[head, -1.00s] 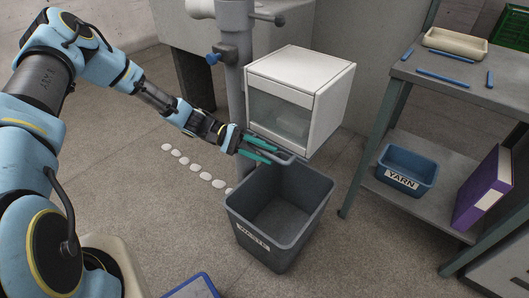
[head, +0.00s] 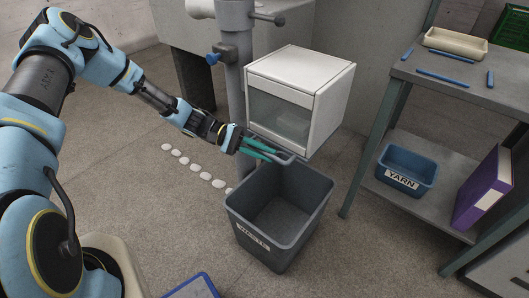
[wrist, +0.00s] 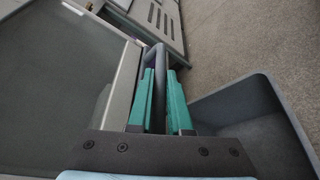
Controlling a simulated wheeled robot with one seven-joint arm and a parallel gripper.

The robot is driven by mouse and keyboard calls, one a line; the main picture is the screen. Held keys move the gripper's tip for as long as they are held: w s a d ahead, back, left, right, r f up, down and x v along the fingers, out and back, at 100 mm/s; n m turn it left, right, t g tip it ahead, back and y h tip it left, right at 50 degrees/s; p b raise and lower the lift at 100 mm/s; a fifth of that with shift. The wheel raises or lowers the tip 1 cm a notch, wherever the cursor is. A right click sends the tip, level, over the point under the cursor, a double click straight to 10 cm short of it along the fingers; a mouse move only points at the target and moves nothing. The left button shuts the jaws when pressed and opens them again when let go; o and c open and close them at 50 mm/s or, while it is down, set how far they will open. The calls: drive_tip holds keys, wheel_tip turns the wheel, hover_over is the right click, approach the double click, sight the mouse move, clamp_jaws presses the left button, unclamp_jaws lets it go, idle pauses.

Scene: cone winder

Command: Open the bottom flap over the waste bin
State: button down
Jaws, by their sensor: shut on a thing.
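A white box (head: 334,96) with a clear front window hangs above the grey waste bin (head: 309,217). A grey bar handle (head: 288,158) juts out at the box's lower front edge, over the bin's back rim; in the wrist view the handle (wrist: 155,52) runs between my fingers. My gripper (head: 267,150), with teal fingers, is shut on this handle. The flap under the box is mostly hidden by the box and my fingers, and its angle is hard to tell. The bin is open at the top and looks empty; it also shows in the wrist view (wrist: 250,105).
A grey pipe (head: 237,90) with a blue-knobbed valve stands left of the box. At right is a workbench (head: 455,92) with a blue yarn bin (head: 407,172) and purple binder (head: 483,187) on its shelf. Pale discs (head: 192,170) lie on the floor at left.

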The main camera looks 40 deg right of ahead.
drive_tip(key=shift+f, duration=0.1)
idle(0.6)
drive_tip(key=w+d+f+m+g+h+b, duration=0.1)
drive_tip(key=d+f+m+b, duration=0.4)
drive_tip(key=f+b, duration=0.5)
drive_tip(key=w+d+f+m+g+h+b, duration=0.1)
drive_tip(key=d+f+m+b, duration=0.4)
drive_tip(key=f+b, duration=0.5)
drive_tip(key=shift+w+g+h+b, duration=0.3)
drive_tip(key=shift+g+h+b, duration=0.1)
drive_tip(key=shift+b, duration=3)
drive_tip(key=shift+d, duration=0.1)
drive_tip(key=c, duration=0.9)
unclamp_jaws()
drive_tip(key=shift+o, duration=0.3)
